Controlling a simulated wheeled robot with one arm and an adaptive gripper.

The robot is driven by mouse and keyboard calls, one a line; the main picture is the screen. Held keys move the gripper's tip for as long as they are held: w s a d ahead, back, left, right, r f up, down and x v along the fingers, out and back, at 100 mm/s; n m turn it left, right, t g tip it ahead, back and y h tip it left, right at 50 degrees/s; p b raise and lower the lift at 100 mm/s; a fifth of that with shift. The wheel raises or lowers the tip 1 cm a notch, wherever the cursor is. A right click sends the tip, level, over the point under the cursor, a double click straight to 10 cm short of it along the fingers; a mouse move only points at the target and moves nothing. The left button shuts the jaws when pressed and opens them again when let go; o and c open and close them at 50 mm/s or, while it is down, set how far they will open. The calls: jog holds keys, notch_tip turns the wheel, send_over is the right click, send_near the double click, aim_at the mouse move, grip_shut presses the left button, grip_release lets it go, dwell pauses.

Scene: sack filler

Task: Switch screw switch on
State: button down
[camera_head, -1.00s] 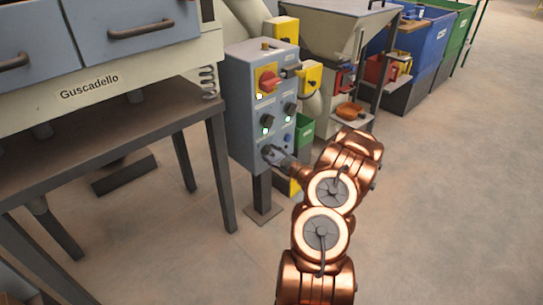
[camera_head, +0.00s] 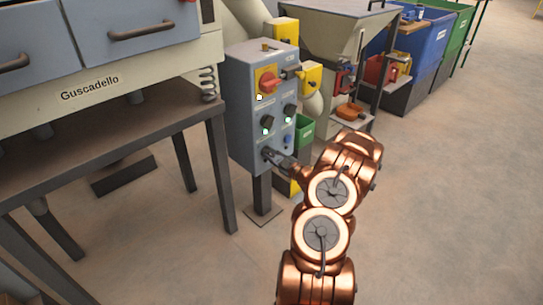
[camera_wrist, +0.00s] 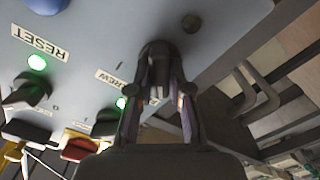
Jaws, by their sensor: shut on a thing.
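The grey control box (camera_head: 240,105) stands left of my arm in the head view. My gripper (camera_head: 270,155) is at the lower left of its front panel. In the wrist view my gripper (camera_wrist: 158,85) is shut around a dark knob, the screw switch (camera_wrist: 158,50), with one finger on each side. A partly covered label ending in "REW" (camera_wrist: 112,80) is beside it. A small dark round spot (camera_wrist: 191,23) near the knob shows no light. The fingers hide much of the knob, so its exact angle is unclear.
A red rotary switch (camera_head: 268,80) on yellow and two other black knobs (camera_head: 267,121) (camera_head: 290,110) sit higher on the panel, with lit lamps near them. A blue button (camera_head: 288,139) is close to my gripper. A table (camera_head: 150,125) stands left; floor at right is clear.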

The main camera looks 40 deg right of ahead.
jog(key=shift+a+m+p, duration=0.1)
jog(key=shift+m+p, duration=0.2)
jog(key=shift+p, duration=0.15)
jog(key=m+p, duration=0.2)
jog(key=shift+r+p, duration=0.25)
jog(key=shift+p, duration=0.05)
jog(key=m+p, duration=0.3)
jog(key=m, duration=0.1)
jog(key=shift+f+m+p, duration=0.1)
jog(key=shift+m+p, duration=0.2)
jog(key=shift+p, duration=0.1)
jog(key=m+p, duration=0.2)
jog(key=m, duration=0.2)
jog(key=shift+f, duration=0.1)
jog(key=shift+f+m+p, duration=0.1)
jog(key=shift+m+p, duration=0.4)
jog(key=shift+m, duration=1.8)
jog(key=c, duration=1.1)
grip_release()
